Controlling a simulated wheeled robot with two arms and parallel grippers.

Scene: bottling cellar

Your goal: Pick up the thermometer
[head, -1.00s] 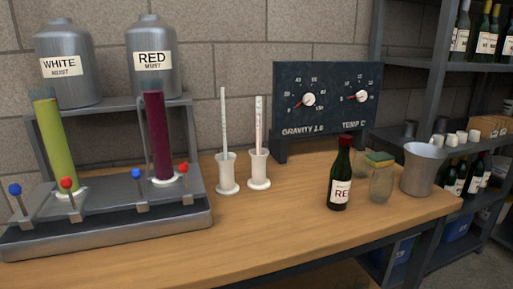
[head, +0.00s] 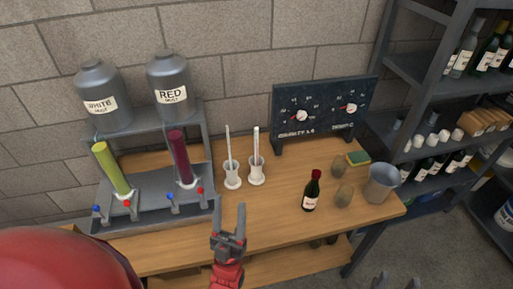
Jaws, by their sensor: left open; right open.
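Two thin pale sticks stand upright in two white holders near the back of the wooden bench. The right stick, which showed red marking in the earlier view, looks like the thermometer (head: 256,141); it stands in the right holder (head: 257,174). The left stick (head: 228,143) stands in the left holder (head: 232,178). My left gripper (head: 228,221) is open and empty, in front of and below the holders in the picture, apart from them. My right gripper (head: 397,279) is open at the bottom edge, right of the bench; only its fingertips show.
A dispenser stand (head: 150,211) with a green and a purple cylinder is left of the holders. A gauge panel (head: 322,112) stands behind. A red-capped bottle (head: 311,192), glasses (head: 343,196), a sponge (head: 357,158) and a metal bucket (head: 382,184) are to the right.

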